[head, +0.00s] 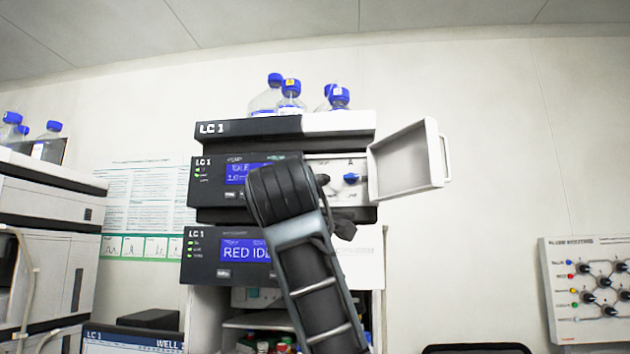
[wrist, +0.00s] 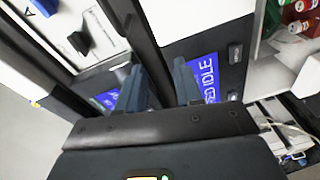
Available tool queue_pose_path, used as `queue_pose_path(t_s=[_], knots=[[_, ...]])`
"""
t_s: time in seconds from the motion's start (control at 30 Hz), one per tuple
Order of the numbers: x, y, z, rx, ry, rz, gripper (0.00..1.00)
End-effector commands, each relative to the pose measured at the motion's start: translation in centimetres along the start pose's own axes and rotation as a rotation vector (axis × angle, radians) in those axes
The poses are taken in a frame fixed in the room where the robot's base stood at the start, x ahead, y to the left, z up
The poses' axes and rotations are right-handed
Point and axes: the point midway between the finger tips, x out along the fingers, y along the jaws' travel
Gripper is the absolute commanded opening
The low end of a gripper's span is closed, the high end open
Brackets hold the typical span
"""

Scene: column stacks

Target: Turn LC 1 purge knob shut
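The LC 1 stack stands at the centre of the head view. Its pump module (head: 222,182) has a white front panel (head: 345,164) with a blue knob (head: 351,178) and a black knob (head: 323,180). No purge label is readable. In the wrist view, the blue knob (wrist: 45,7) and black knob (wrist: 80,43) are at the upper left. My gripper (wrist: 158,78) is open and empty, its two fingers apart in front of the dark module fronts. It touches neither knob. In the head view my arm covers part of the stack and the fingers cannot be made out.
The white pump door (head: 408,160) is swung open to the right of the panel. Blue-capped bottles (head: 291,98) stand on top of the stack. The lower module (head: 210,258) shows a blue display. A valve panel (head: 590,285) hangs at the far right.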

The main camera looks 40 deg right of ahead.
Motion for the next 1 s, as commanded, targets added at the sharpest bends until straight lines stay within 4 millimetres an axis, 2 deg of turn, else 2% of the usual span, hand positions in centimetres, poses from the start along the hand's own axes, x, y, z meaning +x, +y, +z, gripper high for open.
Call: queue_pose_path(t_s=[0.03,0.1,0.2,0.3,0.47,0.8,1.0], knots=[[-0.6,2.8,0.4,-0.011,-0.029,0.023,0.35],[-1.3,5.4,0.8,-0.028,-0.063,0.039,0.35],[-2.2,8.0,1.4,-0.044,-0.103,0.054,0.35],[-2.9,9.6,1.8,-0.052,-0.127,0.061,0.35],[-2.5,10.3,2.1,-0.057,-0.140,0.061,0.35],[2.3,10.6,2.7,-0.059,-0.140,0.059,0.35],[4.2,10.7,2.9,-0.057,-0.138,0.061,0.35]])
